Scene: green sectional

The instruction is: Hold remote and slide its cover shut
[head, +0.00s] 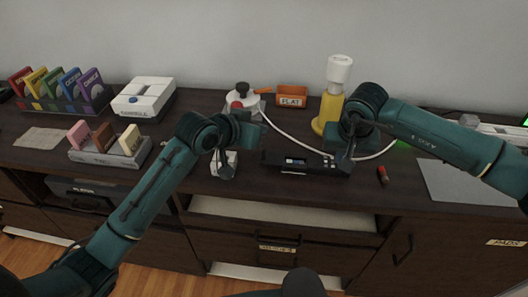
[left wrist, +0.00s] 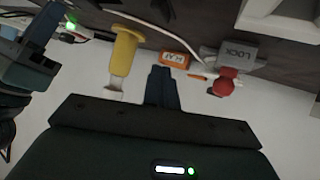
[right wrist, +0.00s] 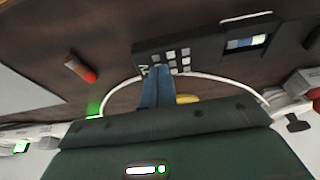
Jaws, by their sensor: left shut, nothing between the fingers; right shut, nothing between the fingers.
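The black remote (head: 300,164) lies on the dark cabinet top, between my two grippers. In the right wrist view the remote (right wrist: 207,52) shows grey buttons at one end and a small blue-and-white window or opening farther along. I cannot tell which part is its cover. My right gripper (head: 341,158) is shut and empty, with its fingers at the button end; in the right wrist view they overlap the remote's edge, and contact is unclear.
A red-tipped cylinder (head: 382,175) lies right of the remote. A white cable (head: 300,141) curves behind it. A grey mat (head: 465,182) lies right.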

